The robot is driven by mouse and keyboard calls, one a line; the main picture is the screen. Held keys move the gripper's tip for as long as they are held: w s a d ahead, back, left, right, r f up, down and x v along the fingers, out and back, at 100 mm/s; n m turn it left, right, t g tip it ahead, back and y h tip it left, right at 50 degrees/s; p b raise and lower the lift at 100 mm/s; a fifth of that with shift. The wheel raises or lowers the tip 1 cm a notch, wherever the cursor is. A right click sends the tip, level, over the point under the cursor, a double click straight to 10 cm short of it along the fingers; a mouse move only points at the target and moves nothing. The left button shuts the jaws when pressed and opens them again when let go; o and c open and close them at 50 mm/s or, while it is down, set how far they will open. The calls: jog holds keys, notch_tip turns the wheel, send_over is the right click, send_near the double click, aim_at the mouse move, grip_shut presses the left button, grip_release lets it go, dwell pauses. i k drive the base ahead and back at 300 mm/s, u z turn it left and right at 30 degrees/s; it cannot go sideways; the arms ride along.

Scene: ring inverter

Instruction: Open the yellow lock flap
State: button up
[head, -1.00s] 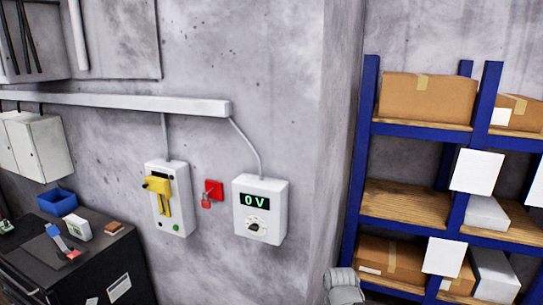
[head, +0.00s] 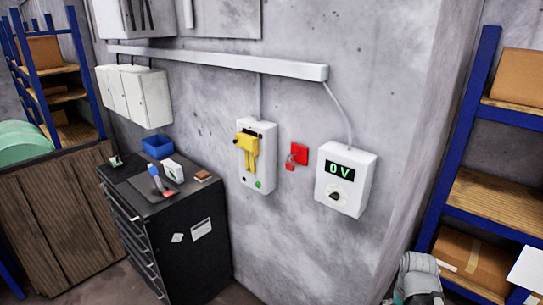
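The yellow lock flap (head: 248,150) sits on the front of a white wall box (head: 259,182) in the head view. The flap lies over the upper part of the box, with a narrow yellow piece hanging down in front. A dark slot shows above it, and a green button sits low on the box. Whether the flap is latched is too small to tell. A grey rounded part of my arm shows at the bottom right edge, well away from the flap. My gripper is not in view.
A red padlock (head: 291,161) hangs from a red holder (head: 299,150) right of the flap's box. Further right is a white meter box (head: 345,181) reading 0V. A black drawer cabinet (head: 185,257) stands below left. Blue shelving (head: 466,135) stands at the right.

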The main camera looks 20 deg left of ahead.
aim_at(247, 141)
jog(key=u, duration=1.95)
jog(key=i, duration=0.6)
jog(key=z, duration=0.6)
